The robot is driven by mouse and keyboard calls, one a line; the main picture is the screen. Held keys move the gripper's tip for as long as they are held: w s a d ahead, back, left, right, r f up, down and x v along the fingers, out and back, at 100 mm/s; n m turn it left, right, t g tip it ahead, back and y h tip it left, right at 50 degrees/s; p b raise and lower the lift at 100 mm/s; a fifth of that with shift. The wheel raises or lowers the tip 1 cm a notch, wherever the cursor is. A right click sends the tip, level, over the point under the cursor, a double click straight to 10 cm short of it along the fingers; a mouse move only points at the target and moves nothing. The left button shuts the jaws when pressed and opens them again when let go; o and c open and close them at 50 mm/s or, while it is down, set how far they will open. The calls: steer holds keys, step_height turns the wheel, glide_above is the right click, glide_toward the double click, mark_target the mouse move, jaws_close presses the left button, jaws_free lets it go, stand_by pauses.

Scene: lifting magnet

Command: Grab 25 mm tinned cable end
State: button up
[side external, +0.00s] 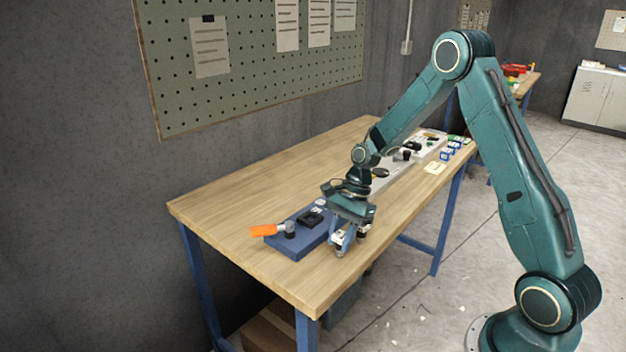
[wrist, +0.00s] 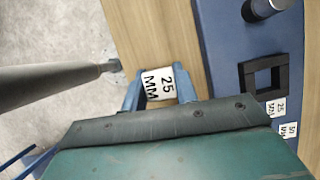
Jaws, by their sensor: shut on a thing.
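My gripper (side external: 349,239) is low at the table's front edge, beside the near end of the blue board. In the wrist view its two blue fingers (wrist: 158,92) are shut on a piece with a white label reading "25 MM", the 25 mm cable end (wrist: 160,82). The label sits between the fingertips and faces the camera. The rest of the piece and its tinned part are hidden by the fingers and the gripper body. In the side view only small white patches of it show between the fingers.
The blue board (side external: 292,243) bears a dark knob (wrist: 262,8), a black square frame (wrist: 262,77), and labels reading 25 MM and 50 MM. An orange handle (side external: 267,230) lies at its left end. More equipment stands farther back. The table's left part (side external: 240,195) is clear.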

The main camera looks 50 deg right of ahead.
mark_target(341, 234)
step_height(341, 234, up, 20)
steer(key=shift+f, duration=0.15)
stand_by(0.5)
